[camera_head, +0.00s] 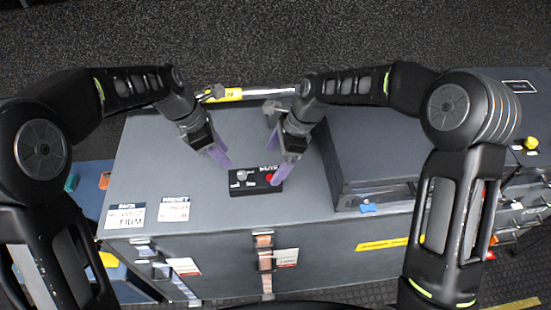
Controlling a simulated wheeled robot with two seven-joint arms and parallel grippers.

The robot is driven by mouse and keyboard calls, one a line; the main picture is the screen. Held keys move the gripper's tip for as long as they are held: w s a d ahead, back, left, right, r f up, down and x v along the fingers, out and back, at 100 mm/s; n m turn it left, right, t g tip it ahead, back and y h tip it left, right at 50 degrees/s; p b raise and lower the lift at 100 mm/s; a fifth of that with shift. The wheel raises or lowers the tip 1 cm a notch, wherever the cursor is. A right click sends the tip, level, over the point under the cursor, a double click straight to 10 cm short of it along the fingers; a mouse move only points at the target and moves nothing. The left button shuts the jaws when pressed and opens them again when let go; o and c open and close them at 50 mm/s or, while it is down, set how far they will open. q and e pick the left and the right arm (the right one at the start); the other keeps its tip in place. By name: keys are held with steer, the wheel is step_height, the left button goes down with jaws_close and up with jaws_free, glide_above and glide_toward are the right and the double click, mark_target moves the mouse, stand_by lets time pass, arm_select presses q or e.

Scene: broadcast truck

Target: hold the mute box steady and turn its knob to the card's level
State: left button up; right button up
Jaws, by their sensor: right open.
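The mute box (242,191) is a small black box lying flat on the grey case top, with white lettering. A small light-coloured knob or switch and a red spot show on its top; the detail is too small to read a level. My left gripper (222,161) has purple fingers just beyond the box's left end, apart from it as far as I can see. My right gripper (281,174), also purple-fingered, is open at the box's right end and hides part of it; contact cannot be told.
The cards lie on the wide grey case (210,225). A raised dark case (370,150) with a blue latch stands to the right. Drawers and a yellow knob (531,143) are at the far right. A yellow label (228,95) is behind.

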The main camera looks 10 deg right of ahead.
mark_target(265, 177)
steer(key=shift+f, duration=0.1)
steer(key=shift+x, duration=3.85)
